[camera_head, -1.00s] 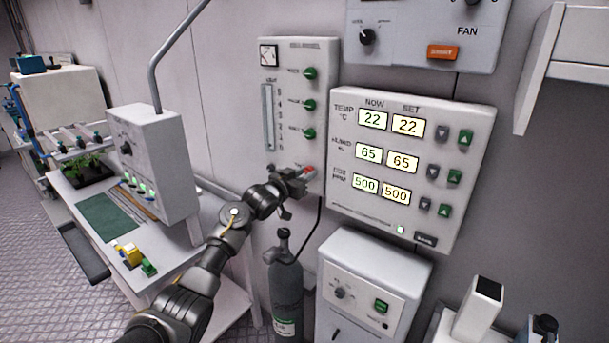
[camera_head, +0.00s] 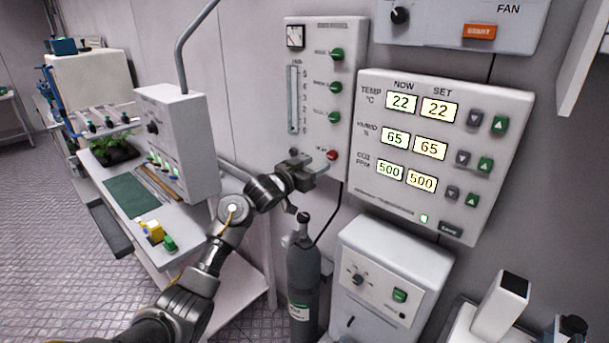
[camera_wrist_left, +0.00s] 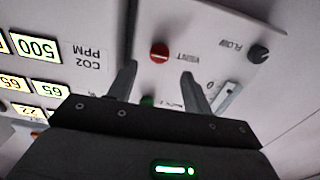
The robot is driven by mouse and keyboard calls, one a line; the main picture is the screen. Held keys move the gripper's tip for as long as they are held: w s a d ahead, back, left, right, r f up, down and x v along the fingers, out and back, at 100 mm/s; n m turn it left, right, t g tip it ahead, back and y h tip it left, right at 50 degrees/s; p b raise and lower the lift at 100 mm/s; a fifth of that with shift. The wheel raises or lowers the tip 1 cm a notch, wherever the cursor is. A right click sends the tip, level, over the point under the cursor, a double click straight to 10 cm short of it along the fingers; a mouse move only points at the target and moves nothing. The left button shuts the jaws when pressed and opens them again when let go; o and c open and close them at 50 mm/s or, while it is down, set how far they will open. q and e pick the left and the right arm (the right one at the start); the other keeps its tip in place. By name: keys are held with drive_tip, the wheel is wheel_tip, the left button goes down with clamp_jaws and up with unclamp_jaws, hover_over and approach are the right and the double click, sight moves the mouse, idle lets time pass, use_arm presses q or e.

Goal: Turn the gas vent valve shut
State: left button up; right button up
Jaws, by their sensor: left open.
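The vent valve is a red round knob (camera_head: 332,155) low on the pale gas panel (camera_head: 345,50) on the wall. In the left wrist view the red knob (camera_wrist_left: 159,52) sits beside the upside-down word VENT. My left gripper (camera_head: 318,168) is open and empty, just below and left of the knob in the head view. In the wrist view my left gripper (camera_wrist_left: 158,72) shows its two fingers apart, with the red knob slightly beyond the gap between their tips. It does not look gripped. My right gripper is out of view.
Several green knobs (camera_head: 337,54) line the panel above the red one. The climate display box (camera_head: 400,213) is close on the right. A grey gas cylinder (camera_head: 304,275) stands below the gripper, and a white unit (camera_head: 395,250) beside it. A workbench (camera_head: 210,280) is at left.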

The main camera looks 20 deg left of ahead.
use_arm(q)
drive_tip(key=shift+b+v, duration=0.4)
drive_tip(key=shift+v, duration=1.9)
